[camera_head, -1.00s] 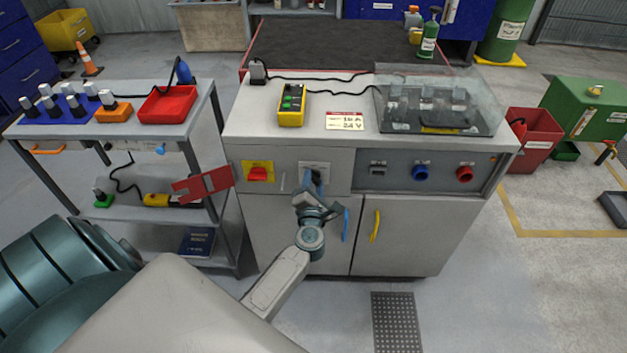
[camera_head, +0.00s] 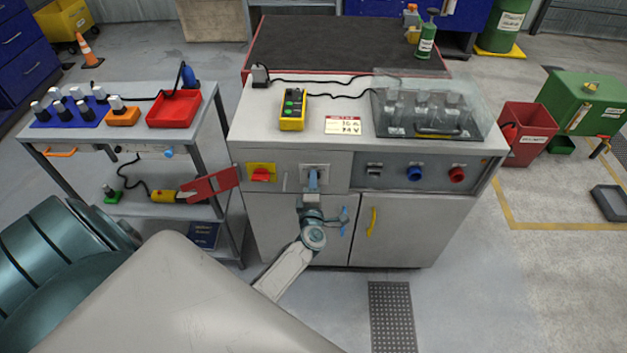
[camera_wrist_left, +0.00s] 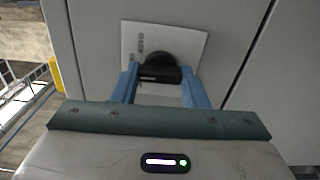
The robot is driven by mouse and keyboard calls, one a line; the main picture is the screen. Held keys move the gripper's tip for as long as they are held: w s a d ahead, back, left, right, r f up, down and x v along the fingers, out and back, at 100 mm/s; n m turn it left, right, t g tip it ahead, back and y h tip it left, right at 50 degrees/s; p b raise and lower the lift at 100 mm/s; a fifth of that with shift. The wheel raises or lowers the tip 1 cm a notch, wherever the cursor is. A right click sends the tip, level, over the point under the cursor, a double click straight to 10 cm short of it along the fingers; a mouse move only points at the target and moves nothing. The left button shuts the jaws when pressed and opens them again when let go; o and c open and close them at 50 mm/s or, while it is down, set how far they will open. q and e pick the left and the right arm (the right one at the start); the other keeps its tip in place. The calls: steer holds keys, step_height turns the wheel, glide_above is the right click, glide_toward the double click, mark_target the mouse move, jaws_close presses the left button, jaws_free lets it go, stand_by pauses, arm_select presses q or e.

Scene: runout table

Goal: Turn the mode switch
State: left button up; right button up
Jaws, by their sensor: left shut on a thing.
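The mode switch is a black knob (camera_wrist_left: 160,70) on a pale square plate (camera_wrist_left: 185,45) on the cabinet front. In the left wrist view it sits between the two blue fingers of my left gripper (camera_wrist_left: 160,85), which is shut on it. The plate and cabinet seam look tilted in that view. In the head view my left gripper (camera_head: 312,178) is at the pale plate (camera_head: 316,167), and its fingers hide the knob. The lettering on the plate is too small to read. My right gripper is not in view.
A red switch (camera_head: 261,174) on a yellow plate is left of my gripper, with a red panel (camera_head: 209,186) beside it. Blue (camera_head: 414,173) and red (camera_head: 457,174) knobs are to the right. A yellow door handle (camera_head: 372,222) is below. A side cart (camera_head: 185,142) stands left.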

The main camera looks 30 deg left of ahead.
arm_select(q)
steer(key=shift+m, duration=0.3)
steer(key=o, duration=1)
steer(key=b+v, duration=0.1)
steer(key=v, duration=0.9)
steer(key=shift+s+d+b, duration=0.2)
steer(key=shift+s+b, duration=0.1)
steer(key=shift+s, duration=0.05)
steer(key=shift+f, duration=0.1)
